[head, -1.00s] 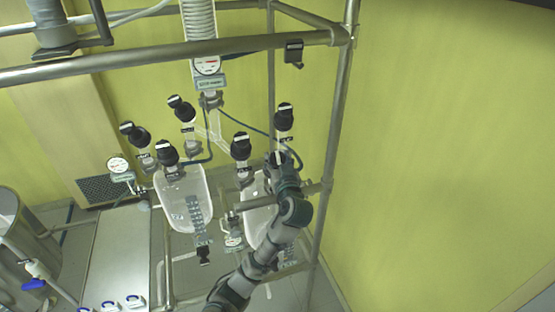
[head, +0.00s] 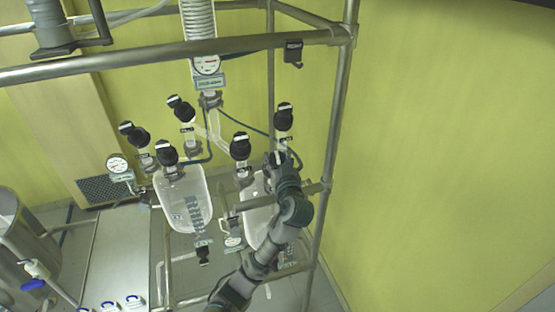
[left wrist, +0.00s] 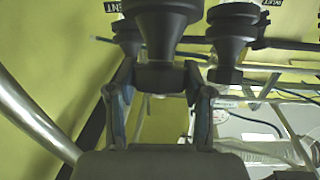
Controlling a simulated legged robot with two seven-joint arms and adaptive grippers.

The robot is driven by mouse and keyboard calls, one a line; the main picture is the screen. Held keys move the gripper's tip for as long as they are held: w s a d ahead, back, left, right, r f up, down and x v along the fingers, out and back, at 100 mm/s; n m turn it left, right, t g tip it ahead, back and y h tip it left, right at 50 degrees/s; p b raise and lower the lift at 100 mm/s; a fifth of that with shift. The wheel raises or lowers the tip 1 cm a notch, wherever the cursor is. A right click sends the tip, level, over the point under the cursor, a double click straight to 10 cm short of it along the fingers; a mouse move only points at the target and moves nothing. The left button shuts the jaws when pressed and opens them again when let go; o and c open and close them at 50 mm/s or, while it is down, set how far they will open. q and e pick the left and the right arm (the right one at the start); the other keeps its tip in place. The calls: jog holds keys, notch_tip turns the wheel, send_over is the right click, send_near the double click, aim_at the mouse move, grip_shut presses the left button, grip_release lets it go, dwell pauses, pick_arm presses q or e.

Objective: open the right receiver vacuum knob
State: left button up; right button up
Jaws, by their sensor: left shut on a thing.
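The right receiver (head: 256,222) is a clear glass vessel at the lower middle of the head view, partly hidden by my left arm. My left gripper (head: 277,160) is at its top, shut on a black knob. In the left wrist view the two fingers stand on either side of this black knob (left wrist: 160,45), which fills the upper middle. The knob's own label is not readable. Beside it are a knob by a label ending in "ENT" (left wrist: 126,36) and a knob by an "INLET" label (left wrist: 228,40). My right gripper is not in view.
Other black knobs stand close by, one to the left (head: 240,146) and one behind (head: 284,117). The left receiver (head: 184,200) stands to the left. A metal frame post (head: 335,120) runs close on the right, with a rail (head: 180,53) across above. The yellow wall lies beyond.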

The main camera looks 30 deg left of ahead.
pick_arm(q)
jog(key=shift+f, duration=0.35)
dwell(0.3)
jog(key=o, duration=0.9)
jog(key=shift+o, duration=1.3)
jog(key=shift+w, duration=0.15)
jog(key=shift+w+a, duration=0.1)
jog(key=shift+w, duration=0.05)
jog(key=shift+r, duration=0.1)
jog(key=v, duration=1.2)
jog(key=shift+w, duration=0.1)
